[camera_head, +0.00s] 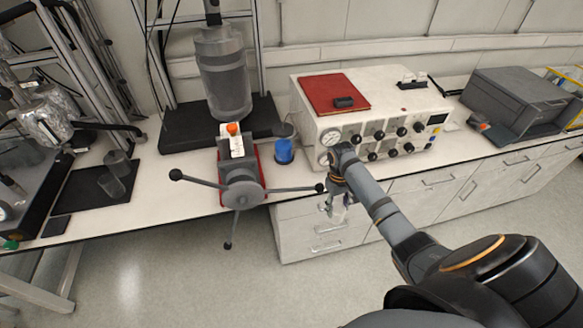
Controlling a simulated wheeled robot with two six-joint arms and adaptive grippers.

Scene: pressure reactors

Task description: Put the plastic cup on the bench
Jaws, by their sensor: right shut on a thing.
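My right gripper (336,201) hangs in front of the bench edge, at the end of my arm that comes in from the lower right. It is shut on a small, pale, see-through thing that looks like the plastic cup (340,213); the gripper hides much of it. The cup is in front of the white drawers, apart from the bench top. The bench (190,205) is a long white worktop along the wall. My left gripper is not in view.
A grey device with long handles (241,194) juts over the bench edge left of my gripper. Behind it stands a blue container (284,151). A white control box (375,115) with knobs is close behind the gripper. Bare worktop shows left of the handled device.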

